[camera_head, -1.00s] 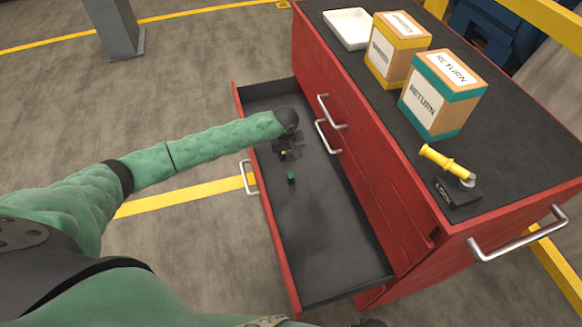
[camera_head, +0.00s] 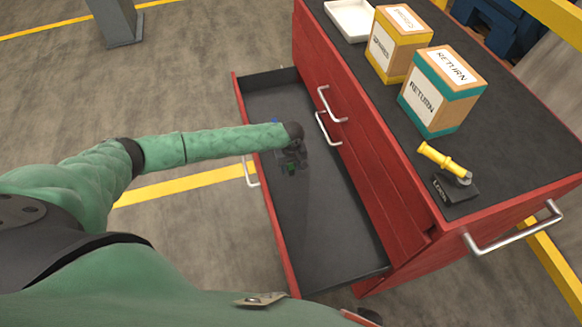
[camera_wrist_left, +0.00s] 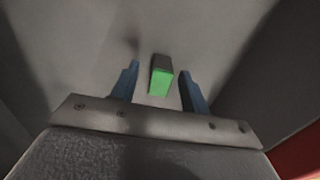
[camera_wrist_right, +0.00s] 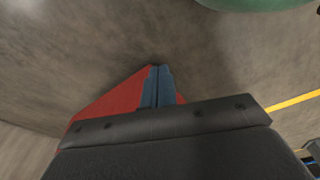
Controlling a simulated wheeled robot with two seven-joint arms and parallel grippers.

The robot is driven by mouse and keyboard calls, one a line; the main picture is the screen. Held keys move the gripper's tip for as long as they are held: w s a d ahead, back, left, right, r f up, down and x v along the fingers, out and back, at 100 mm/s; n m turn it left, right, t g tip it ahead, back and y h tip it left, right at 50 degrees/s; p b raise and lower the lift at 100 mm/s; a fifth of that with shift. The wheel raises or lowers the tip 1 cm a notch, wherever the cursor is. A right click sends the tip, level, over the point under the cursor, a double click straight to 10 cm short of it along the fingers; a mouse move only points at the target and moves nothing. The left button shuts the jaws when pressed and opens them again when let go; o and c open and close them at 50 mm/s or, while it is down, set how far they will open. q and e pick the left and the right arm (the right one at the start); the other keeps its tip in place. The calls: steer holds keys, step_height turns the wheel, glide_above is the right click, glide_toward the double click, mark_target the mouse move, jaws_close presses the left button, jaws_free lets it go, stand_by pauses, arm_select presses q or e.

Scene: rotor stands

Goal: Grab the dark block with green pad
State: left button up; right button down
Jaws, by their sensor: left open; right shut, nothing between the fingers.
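The dark block with a green pad (camera_wrist_left: 161,76) lies on the drawer floor, its green face toward my left wrist camera. My left gripper (camera_wrist_left: 159,72) is open, with one blue finger on each side of the block and a gap at both sides. How far the fingertips are above the drawer floor is hard to tell. My right gripper (camera_wrist_right: 157,84) is shut and empty, outside the drawer beside something red.
The open drawer (camera_head: 320,245) of the red cabinet has a mostly bare dark floor. A small blue item (camera_head: 274,121) shows behind my left wrist.

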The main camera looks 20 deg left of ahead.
arm_select(q)
steer(key=shift+f, duration=0.45)
jaws_close()
